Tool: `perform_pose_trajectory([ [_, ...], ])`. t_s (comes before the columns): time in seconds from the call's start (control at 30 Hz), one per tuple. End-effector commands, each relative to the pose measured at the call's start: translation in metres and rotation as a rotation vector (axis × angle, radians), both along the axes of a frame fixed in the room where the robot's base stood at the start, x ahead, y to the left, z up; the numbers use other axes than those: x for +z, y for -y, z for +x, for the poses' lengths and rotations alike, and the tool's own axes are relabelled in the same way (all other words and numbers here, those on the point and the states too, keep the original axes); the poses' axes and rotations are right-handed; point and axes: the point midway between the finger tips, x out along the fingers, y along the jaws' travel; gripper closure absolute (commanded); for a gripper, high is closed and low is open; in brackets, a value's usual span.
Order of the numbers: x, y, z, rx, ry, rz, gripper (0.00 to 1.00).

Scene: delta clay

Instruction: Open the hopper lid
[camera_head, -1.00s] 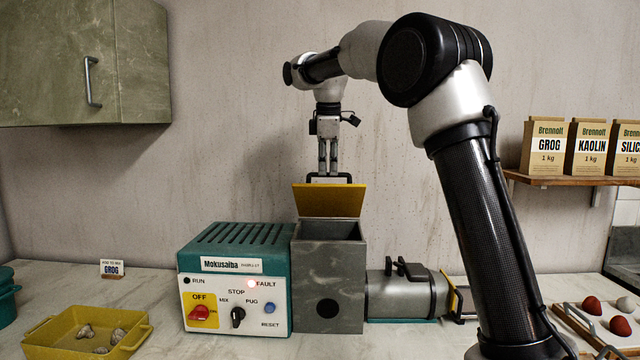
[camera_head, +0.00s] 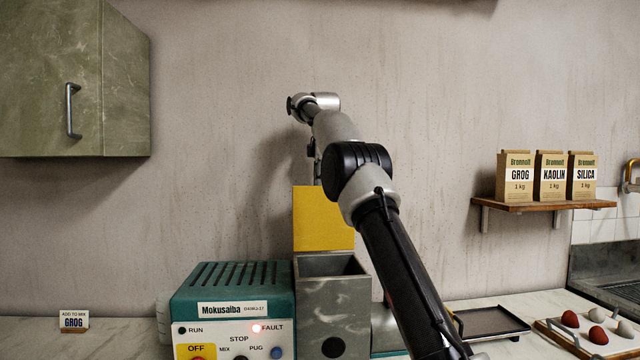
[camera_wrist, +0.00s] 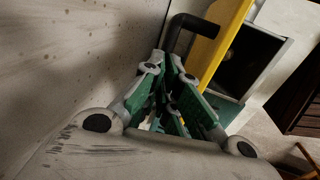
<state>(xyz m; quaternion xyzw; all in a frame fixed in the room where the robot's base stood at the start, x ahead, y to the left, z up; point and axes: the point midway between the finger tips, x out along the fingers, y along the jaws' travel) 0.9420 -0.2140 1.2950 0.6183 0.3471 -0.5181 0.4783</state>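The yellow hopper lid (camera_head: 323,219) stands about upright at the back of the grey hopper (camera_head: 332,300), and the hopper's top opening shows. In the wrist view the lid (camera_wrist: 222,42) is seen edge-on, with its black handle (camera_wrist: 183,32) beside it. My gripper (camera_wrist: 164,66) has its fingertips close together around the end of the handle, and it appears shut on it. In the head view my gripper is mostly hidden behind the lid and my arm.
The teal control box (camera_head: 232,290), with a lit fault lamp, adjoins the hopper on the left. A cabinet (camera_head: 75,80) hangs upper left. A shelf (camera_head: 540,205) with paper bags is at right. A dark tray (camera_head: 488,322) and a board with balls (camera_head: 590,345) lie lower right.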

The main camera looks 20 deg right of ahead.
Motion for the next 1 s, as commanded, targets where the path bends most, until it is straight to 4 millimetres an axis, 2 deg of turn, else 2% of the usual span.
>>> perform_pose_trajectory([
  [0.03, -0.0235, 0.0003, 0.0031, -0.002, -0.051, 0.013, 1.00],
  [0.37, -0.0254, 0.0024, 0.0111, -0.001, -0.052, 0.013, 1.00],
  [0.53, -0.0249, 0.0020, 0.0106, -0.001, -0.052, 0.013, 0.71],
  [0.7, -0.0249, 0.0018, 0.0107, -0.001, -0.052, 0.013, 0.66],
  [1.0, -0.0227, 0.0018, 0.0107, 0.000, -0.046, 0.010, 0.66],
])
